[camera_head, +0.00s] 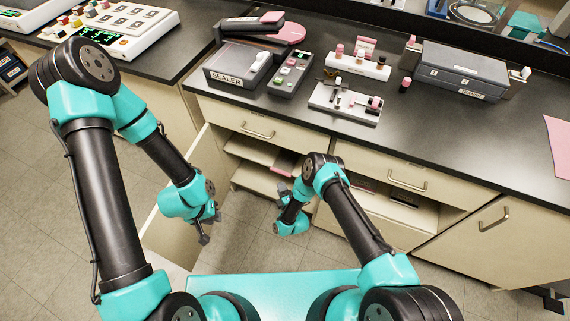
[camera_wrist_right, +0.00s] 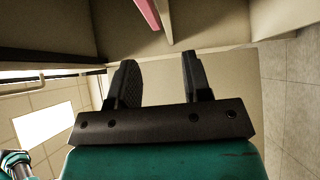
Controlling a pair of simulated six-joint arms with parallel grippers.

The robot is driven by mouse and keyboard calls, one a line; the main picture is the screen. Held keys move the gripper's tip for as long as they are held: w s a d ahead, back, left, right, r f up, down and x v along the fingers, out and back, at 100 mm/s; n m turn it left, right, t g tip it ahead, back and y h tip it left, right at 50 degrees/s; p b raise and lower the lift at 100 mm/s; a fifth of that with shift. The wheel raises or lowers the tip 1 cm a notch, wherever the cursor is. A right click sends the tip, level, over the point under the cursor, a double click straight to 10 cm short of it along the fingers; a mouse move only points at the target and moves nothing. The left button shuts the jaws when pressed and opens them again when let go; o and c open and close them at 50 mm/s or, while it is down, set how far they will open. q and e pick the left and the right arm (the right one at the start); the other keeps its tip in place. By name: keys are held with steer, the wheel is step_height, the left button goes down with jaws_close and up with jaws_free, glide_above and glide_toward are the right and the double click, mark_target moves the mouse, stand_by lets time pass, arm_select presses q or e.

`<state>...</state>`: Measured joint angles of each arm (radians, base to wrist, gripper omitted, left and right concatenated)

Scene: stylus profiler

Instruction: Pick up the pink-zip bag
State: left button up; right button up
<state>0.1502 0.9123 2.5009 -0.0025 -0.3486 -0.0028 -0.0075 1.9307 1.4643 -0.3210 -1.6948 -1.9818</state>
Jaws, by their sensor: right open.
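A flat pink item (camera_head: 284,163) lies on a shelf inside the open cabinet under the bench, partly hidden by my right arm. I cannot tell whether it is the pink-zip bag. A pink edge (camera_wrist_right: 148,14) also shows at the top of the right wrist view. My right gripper (camera_head: 284,192) is low in front of the open cabinet. In the right wrist view its two fingers (camera_wrist_right: 160,78) stand apart with nothing between them, and the pink edge is beyond them. My left gripper (camera_head: 208,228) hangs over the floor by the open cabinet door, and its jaws are too small to read.
The open cabinet door (camera_head: 172,235) stands near my left gripper. The black bench top (camera_head: 440,135) holds a sealer (camera_head: 236,68), a grey case (camera_head: 462,72) and small racks (camera_head: 345,103). Drawers (camera_head: 256,128) sit above the shelves. Floor in front is clear.

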mark_target(275, 171)
steer(key=x, duration=0.3)
steer(key=shift+r+x, duration=0.2)
steer(key=shift+x, duration=1.1)
steer(key=shift+r+x, duration=0.15)
steer(key=shift+x, duration=1.1)
steer(key=shift+d, duration=0.15)
jaws_close()
